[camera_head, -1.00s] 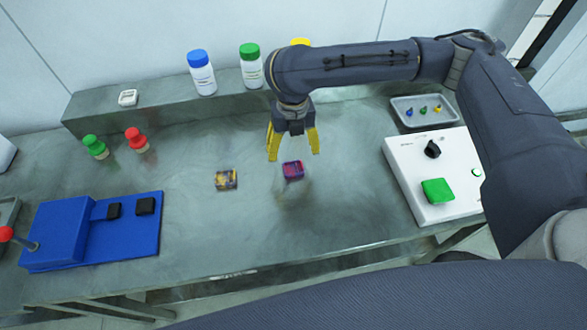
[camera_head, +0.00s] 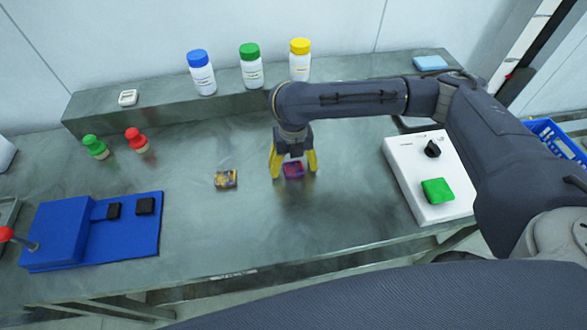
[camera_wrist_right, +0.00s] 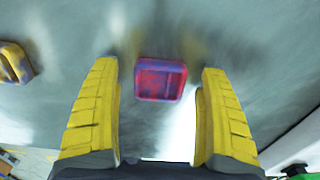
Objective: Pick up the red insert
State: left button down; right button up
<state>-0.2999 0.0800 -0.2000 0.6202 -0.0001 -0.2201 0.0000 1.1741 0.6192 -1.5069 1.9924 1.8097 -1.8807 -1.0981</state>
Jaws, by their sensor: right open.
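The red insert (camera_head: 293,170) is a small red block with purple-blue edges lying on the metal table. In the right wrist view the red insert (camera_wrist_right: 161,79) shows a shallow recess and sits just beyond the fingertips, centred between them. My right gripper (camera_head: 294,172) has yellow fingers, open and empty, pointing down over the insert with one finger on each side. In the right wrist view my right gripper (camera_wrist_right: 160,85) shows a clear gap between the fingers and the insert. My left gripper is not in view.
A yellow and dark insert (camera_head: 226,179) lies left of the red one. A blue fixture (camera_head: 75,235) stands at the left, a white box with a green button (camera_head: 437,191) at the right. Bottles (camera_head: 251,68) stand on the rear ledge (camera_head: 160,116). The table's front middle is clear.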

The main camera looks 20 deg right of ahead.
jog(key=shift+f, duration=0.1)
jog(key=shift+c, duration=0.2)
jog(key=c, duration=1.2)
